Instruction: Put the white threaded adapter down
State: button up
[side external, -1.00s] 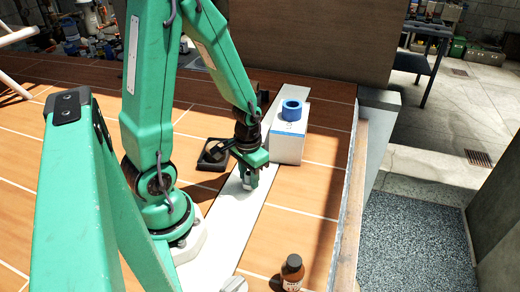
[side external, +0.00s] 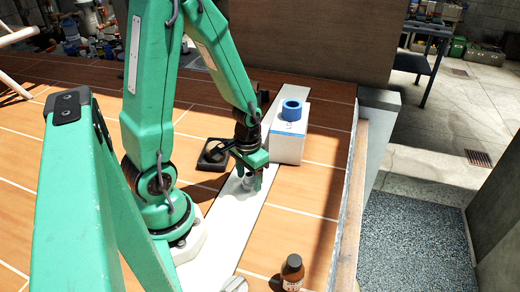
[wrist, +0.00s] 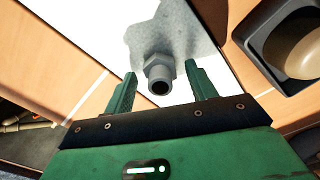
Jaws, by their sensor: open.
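The white threaded adapter, grey-white in the wrist view (wrist: 159,74), rests on the white strip (side external: 225,222). It has a hex collar and an open round end that faces my gripper. My gripper (wrist: 160,88) is open, with one green finger on each side of the adapter and a visible gap on both sides. In the side external view my gripper (side external: 250,186) is low over the strip, and the adapter is mostly hidden there by the fingers.
A black tray (side external: 213,154) with a round object lies to the left. A brown bottle (side external: 291,272) stands near the front edge.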

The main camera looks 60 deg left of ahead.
jog(key=shift+r, duration=0.15)
notch_tip(320, 180, up, 12)
dwell(0.9)
dwell(0.5)
notch_tip(320, 180, up, 12)
jog(key=f+m+t, duration=0.1)
jog(key=m+t, duration=0.2)
jog(key=t, duration=0.3)
send_over(250, 176)
jog(key=s+d, duration=0.2)
jog(key=d, duration=0.5)
jog(key=shift+w+a+r, duration=0.15)
jog(key=shift+a+r, duration=0.1)
